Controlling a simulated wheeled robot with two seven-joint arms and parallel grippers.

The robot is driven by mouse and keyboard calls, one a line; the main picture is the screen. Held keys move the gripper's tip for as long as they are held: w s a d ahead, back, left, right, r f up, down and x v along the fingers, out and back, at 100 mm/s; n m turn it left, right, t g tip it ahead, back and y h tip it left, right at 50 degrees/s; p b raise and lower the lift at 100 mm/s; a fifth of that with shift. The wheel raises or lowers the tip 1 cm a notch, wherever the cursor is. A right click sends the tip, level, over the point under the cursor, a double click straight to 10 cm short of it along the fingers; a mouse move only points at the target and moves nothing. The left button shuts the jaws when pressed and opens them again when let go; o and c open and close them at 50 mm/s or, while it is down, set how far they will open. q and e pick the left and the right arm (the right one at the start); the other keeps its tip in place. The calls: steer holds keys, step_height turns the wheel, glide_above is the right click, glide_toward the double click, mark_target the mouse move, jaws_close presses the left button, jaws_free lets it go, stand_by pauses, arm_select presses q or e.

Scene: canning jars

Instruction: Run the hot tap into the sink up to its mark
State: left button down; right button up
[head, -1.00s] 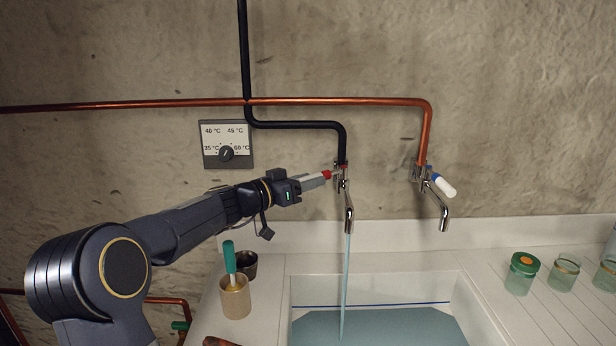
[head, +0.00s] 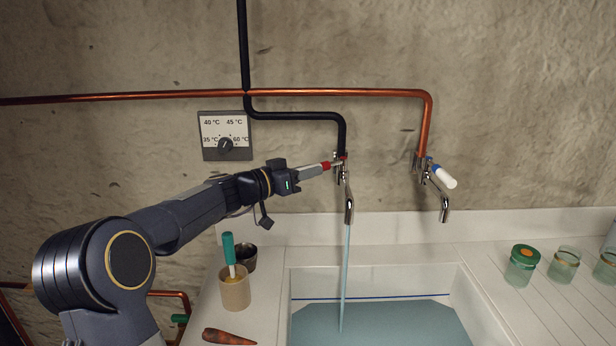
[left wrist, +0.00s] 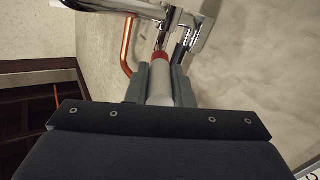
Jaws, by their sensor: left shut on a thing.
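The hot tap (head: 348,205) hangs on the wall under the black pipe, and water runs from its spout. Its lever has a white grip (left wrist: 160,88) and a red collar (left wrist: 160,58), seen in the left wrist view. My left gripper (head: 316,170) is shut on this lever, which points left. The water stream (head: 345,270) falls into the sink (head: 462,294). The sink's water (head: 385,325) stands below the blue mark line (head: 375,298) on the back wall, with a strip of bare wall between. My right gripper is not in view.
A second tap (head: 442,200) with a blue and white lever hangs at right, with no water running. A dial panel (head: 209,142) is on the wall. A beaker (head: 235,293), a dark cup (head: 246,257) and a carrot (head: 228,337) are left of the sink; jars (head: 522,268) stand right.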

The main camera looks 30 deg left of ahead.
arm_select(q)
steer(key=shift+a, duration=0.15)
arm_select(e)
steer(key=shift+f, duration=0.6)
arm_select(q)
steer(key=c, duration=1.3)
jaws_free()
steer(key=shift+b+v, duration=1.45)
steer(key=shift+v, duration=2.45)
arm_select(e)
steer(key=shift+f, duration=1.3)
arm_select(q)
steer(key=shift+a, duration=0.1)
